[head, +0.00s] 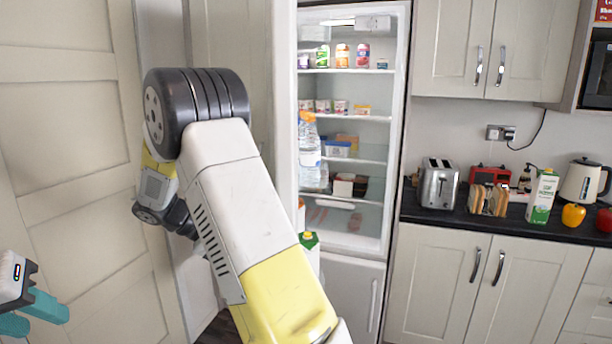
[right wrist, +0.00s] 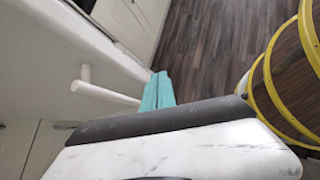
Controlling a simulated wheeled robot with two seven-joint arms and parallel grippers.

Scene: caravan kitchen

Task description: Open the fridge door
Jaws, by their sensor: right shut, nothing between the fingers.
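The fridge door (head: 284,120) stands wide open and is seen nearly edge-on in the head view. The lit fridge interior (head: 345,95) shows shelves with jars, pots and boxes. My right arm crosses in front of the door's outer side and hides much of it. In the right wrist view, my right gripper (right wrist: 157,92) is shut and empty, beside the far end of a white bar handle (right wrist: 105,92) on a white panel; I cannot tell if they touch. My left gripper (head: 38,312) is open and empty at the lower left of the head view, away from the fridge.
A panelled door (head: 70,150) is at the left. A dark worktop (head: 470,216) on the right carries a toaster (head: 439,184), a carton (head: 541,197) and a kettle (head: 583,181). Wooden floor (right wrist: 205,50) is clear beside my right gripper. A green-capped container (head: 309,240) is near the door's inside.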

